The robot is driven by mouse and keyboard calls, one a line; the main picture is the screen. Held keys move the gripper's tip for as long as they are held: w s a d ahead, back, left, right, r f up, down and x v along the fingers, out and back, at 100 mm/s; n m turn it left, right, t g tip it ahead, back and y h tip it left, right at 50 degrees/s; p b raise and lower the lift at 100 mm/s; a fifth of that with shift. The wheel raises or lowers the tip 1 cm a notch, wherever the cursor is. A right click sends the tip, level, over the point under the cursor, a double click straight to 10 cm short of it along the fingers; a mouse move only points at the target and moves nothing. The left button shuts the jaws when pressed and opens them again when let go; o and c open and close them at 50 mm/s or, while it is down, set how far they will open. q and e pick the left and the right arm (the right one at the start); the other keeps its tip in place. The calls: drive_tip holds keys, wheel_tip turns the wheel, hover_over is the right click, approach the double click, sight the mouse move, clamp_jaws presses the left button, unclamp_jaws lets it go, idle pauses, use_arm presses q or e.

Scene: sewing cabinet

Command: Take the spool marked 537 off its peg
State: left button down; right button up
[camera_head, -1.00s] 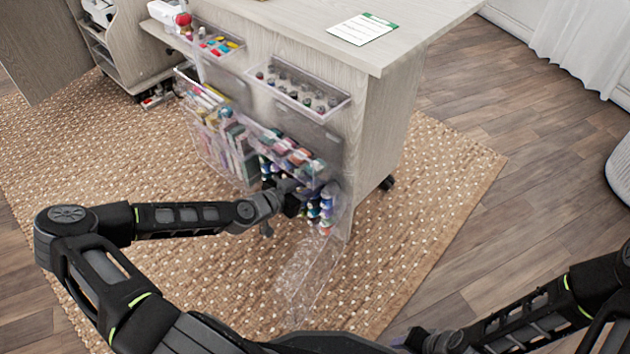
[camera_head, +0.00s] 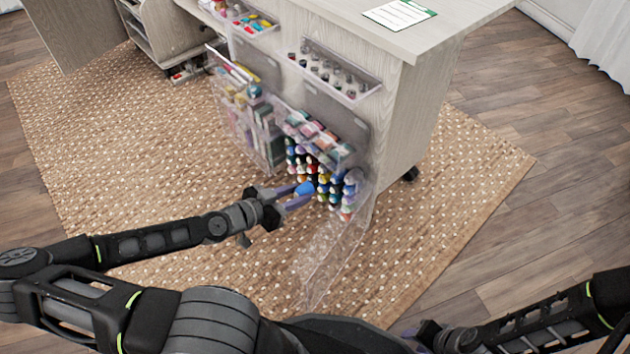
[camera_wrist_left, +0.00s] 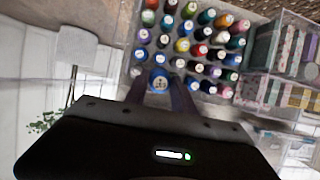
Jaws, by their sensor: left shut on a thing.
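My left gripper (camera_head: 296,193) is shut on a blue spool (camera_head: 305,188), held in front of the thread rack (camera_head: 372,190) on the side of the cabinet. In the left wrist view the spool (camera_wrist_left: 158,82) sits between the two fingers, its round end toward the camera; the number on it is too small to read. The other spools of many colours (camera_wrist_left: 195,42) stand in rows on the rack behind it. Whether the held spool is fully clear of its peg is hard to tell. My right gripper (camera_head: 430,337) is low at the bottom edge, its fingers unclear.
Clear bins with bottles (camera_head: 335,75) and rolled fabrics (camera_head: 315,135) hang above the spools. A clear flap (camera_head: 325,262) hangs open below the rack. The woven rug (camera_head: 160,170) in front is free. A card (camera_head: 398,14) lies on the cabinet top.

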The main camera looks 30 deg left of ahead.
use_arm(q)
drive_tip(key=s+p, duration=0.1)
drive_tip(key=s+a+p, duration=0.1)
drive_tip(key=s+p, duration=0.2)
drive_tip(key=shift+s+a+p, duration=0.3)
drive_tip(key=shift+a+p, duration=0.05)
idle(0.8)
